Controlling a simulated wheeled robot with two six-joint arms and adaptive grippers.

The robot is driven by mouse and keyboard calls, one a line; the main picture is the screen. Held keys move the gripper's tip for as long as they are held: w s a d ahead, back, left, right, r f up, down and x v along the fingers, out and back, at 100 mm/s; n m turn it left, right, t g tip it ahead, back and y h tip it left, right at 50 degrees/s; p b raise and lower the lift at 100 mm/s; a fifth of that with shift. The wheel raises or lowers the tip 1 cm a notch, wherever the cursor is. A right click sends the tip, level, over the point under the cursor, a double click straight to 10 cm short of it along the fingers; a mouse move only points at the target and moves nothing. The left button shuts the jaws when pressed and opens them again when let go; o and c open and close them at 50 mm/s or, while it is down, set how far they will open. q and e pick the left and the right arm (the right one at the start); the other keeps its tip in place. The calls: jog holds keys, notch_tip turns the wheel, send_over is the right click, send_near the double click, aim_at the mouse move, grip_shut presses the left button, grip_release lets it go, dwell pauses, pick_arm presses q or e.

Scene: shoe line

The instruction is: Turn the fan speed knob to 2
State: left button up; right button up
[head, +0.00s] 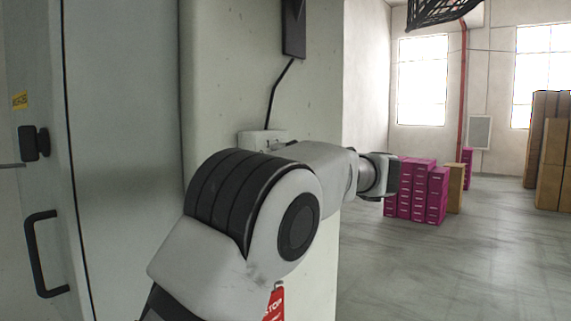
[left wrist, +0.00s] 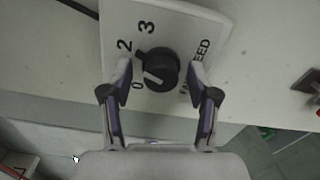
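The black fan speed knob (left wrist: 162,66) sits on a white panel (left wrist: 185,22) in the left wrist view. The panel has printed 0, 2 and 3 and a partly covered word ending in "EED". A white mark on the knob faces the lower left, and a dark nub on its edge lies near the 2. My left gripper (left wrist: 160,75) is open, one finger on each side of the knob, with no clear contact. In the head view a white box (head: 262,138) shows on the pillar, partly behind my left arm; the knob is hidden there. My right gripper is out of view.
A black cable (head: 276,92) runs up the pillar from the white box to a dark fixture (head: 293,30). A door with a black handle (head: 40,255) is at left. Magenta boxes (head: 420,190) stand farther back at right. The floor at right is clear.

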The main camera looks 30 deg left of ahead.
pick_arm(q)
jog(key=d, duration=0.7)
jog(key=shift+s+d, duration=0.2)
jog(key=shift+s, duration=0.1)
jog(key=shift+f, duration=0.15)
